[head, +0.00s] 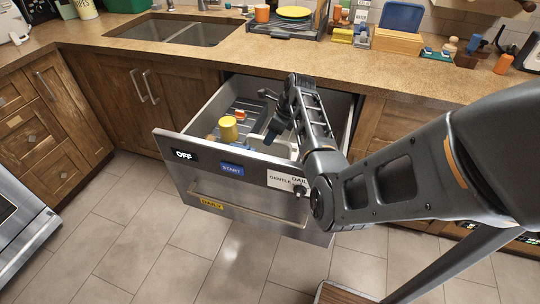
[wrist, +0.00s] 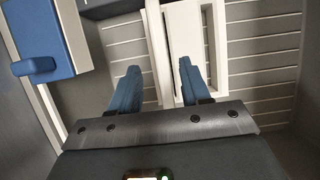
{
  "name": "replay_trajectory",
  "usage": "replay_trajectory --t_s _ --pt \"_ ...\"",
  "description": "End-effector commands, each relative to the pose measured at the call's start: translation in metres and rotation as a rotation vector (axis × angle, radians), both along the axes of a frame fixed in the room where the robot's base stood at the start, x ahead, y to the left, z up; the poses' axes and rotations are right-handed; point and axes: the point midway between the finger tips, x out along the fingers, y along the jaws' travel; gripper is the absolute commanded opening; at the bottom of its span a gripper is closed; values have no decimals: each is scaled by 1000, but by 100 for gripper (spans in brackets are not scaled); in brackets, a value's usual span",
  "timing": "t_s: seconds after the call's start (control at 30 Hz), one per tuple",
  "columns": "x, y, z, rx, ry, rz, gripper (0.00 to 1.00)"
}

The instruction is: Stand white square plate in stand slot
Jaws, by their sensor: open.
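My gripper (head: 274,126) reaches down into the open drawer in the head view. In the wrist view its two blue fingers (wrist: 159,68) are apart, with nothing clamped between them. A white flat piece with a raised edge, apparently the white square plate (wrist: 186,36), lies ahead of the fingers, and the right finger overlaps it. A narrow pale upright strip (wrist: 155,45) runs between the fingers; I cannot tell whether it belongs to the plate or to a stand. In the head view a white piece (head: 262,140) shows beside the gripper, partly hidden by my arm. I cannot make out the stand slot.
The grey drawer (head: 240,185) is pulled out, its walls close around my gripper. A yellow cup (head: 228,128) stands inside it. A blue block-like object (wrist: 45,35) is at the left in the wrist view. The counter (head: 385,70) holds a sink and several dishes behind.

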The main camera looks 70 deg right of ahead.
Motion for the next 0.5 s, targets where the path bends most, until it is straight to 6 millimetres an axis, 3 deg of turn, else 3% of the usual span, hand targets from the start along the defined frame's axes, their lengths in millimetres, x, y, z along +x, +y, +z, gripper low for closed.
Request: replay_trajectory --t_s 0.3,0.5 --pt "14 -2 -36 0 1 0 47" --pt "20 -2 -49 -4 0 1 47"
